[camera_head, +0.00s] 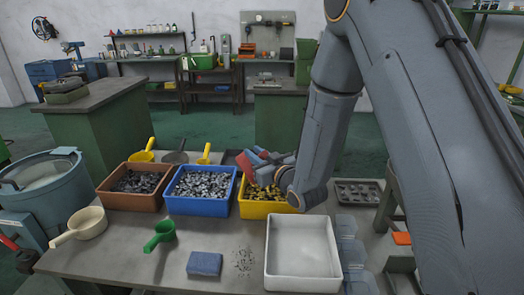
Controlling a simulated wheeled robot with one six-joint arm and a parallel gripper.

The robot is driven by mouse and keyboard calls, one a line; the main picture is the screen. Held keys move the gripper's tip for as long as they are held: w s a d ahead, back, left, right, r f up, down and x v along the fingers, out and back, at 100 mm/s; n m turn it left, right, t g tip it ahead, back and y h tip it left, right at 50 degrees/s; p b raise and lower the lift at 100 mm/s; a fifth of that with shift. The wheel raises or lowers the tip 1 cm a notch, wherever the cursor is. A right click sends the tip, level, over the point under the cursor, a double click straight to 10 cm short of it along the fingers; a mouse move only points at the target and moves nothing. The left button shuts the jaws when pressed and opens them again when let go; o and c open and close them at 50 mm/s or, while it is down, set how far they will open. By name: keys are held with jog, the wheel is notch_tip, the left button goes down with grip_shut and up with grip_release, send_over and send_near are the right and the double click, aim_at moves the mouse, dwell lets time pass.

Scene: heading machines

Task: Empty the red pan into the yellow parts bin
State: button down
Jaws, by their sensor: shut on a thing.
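The yellow parts bin (264,210) stands on the workbench, right of the blue bin, with brass-coloured parts inside. The red pan (247,167) is in the air over the back left of this bin and looks steeply tilted. My gripper (264,159) is shut on the red pan. My wrist hides part of the bin's right side and some of the pan. The inside of the pan is not visible, so I cannot tell whether it holds anything.
A blue bin (200,207) and a brown bin (128,202), both with metal parts, stand left. A white tray (302,284), green scoop (160,236), cream scoop (82,224) and blue block (204,264) lie in front. Small dark bits (244,260) lie loose. Clear containers (352,252) stand right.

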jog(key=s+a+f+n+h, duration=0.2)
jog(key=s+a+f+n, duration=0.1)
jog(key=a+n, duration=0.4)
jog(key=shift+s+a+f+n+h+b, duration=0.35)
jog(key=shift+f+n, duration=0.35)
jog(key=shift+n, duration=1)
jog(key=shift+d, duration=0.1)
